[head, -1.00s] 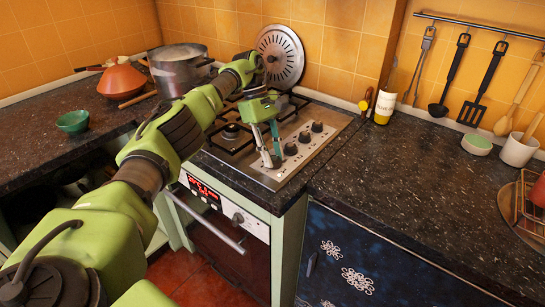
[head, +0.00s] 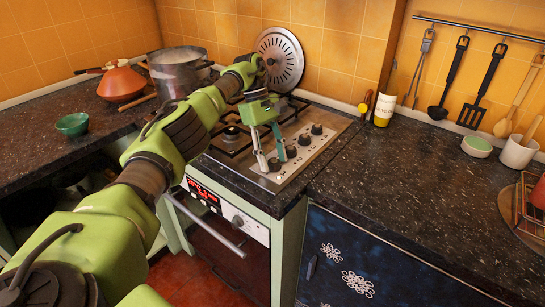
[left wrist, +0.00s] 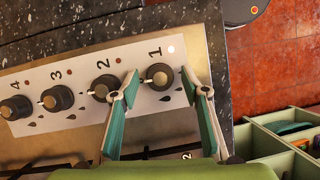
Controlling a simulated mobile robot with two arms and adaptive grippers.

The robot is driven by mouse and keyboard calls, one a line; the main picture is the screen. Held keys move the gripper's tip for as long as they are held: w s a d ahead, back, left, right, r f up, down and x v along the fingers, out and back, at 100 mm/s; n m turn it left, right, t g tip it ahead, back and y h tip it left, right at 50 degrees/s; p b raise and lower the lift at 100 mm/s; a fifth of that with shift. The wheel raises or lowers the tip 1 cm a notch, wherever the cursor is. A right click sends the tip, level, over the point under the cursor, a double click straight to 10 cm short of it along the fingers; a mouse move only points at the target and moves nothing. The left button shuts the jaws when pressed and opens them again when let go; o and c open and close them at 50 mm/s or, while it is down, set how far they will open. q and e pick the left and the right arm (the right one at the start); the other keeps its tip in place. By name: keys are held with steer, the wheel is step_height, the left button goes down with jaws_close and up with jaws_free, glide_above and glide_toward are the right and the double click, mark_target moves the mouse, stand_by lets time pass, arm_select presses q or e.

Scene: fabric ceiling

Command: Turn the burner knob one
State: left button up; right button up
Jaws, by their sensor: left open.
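Burner knob one (left wrist: 160,76) is a round black knob with a light brass pointer, beside the printed "1" on the white strip in the left wrist view. It is the nearest knob of the row in the head view (head: 275,164). My left gripper (head: 273,162) reaches down over the stove's control strip. In the left wrist view my left gripper (left wrist: 158,73) is open, with one fingertip on each side of knob one. I cannot tell whether either finger touches it. My right gripper is not in view.
Knobs two (left wrist: 105,87), three (left wrist: 57,98) and four (left wrist: 16,107) run in a row beside knob one; the left finger is close to knob two. A pot (head: 178,72) and an orange tagine (head: 121,83) stand behind left. The right counter (head: 400,165) is mostly clear.

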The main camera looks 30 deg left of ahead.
arm_select(q)
step_height(320, 180, up, 10)
stand_by(0.5)
steer(key=shift+f, duration=0.1)
stand_by(0.4)
